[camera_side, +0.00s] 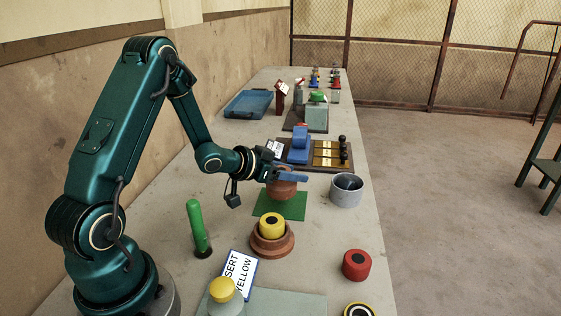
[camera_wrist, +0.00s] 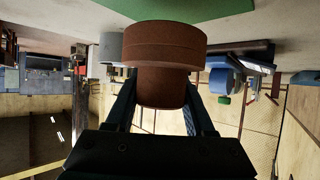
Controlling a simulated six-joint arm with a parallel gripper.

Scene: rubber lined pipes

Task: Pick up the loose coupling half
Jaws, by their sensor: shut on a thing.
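The loose coupling half (camera_side: 282,191) is a reddish-brown stepped round piece. My gripper (camera_side: 290,177) is shut on it, with its blue fingers at its upper part, over the green mat (camera_side: 281,210). In the wrist view the coupling half (camera_wrist: 160,45) fills the upper middle, its narrower end between the two fingers of my gripper (camera_wrist: 160,98). The green mat shows beyond its wide end; whether the two touch is unclear. Another brown coupling half (camera_side: 272,246) stands on the table nearer the camera, with a yellow insert (camera_side: 271,224) with a dark centre in it.
A grey cup (camera_side: 346,190) stands right of the mat, and a blue fixture (camera_side: 300,145) on a board behind. A green cylinder (camera_side: 198,230) stands left. A red insert (camera_side: 356,264) and a lettered card (camera_side: 238,275) lie nearer. A blue tray (camera_side: 247,104) is farther back.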

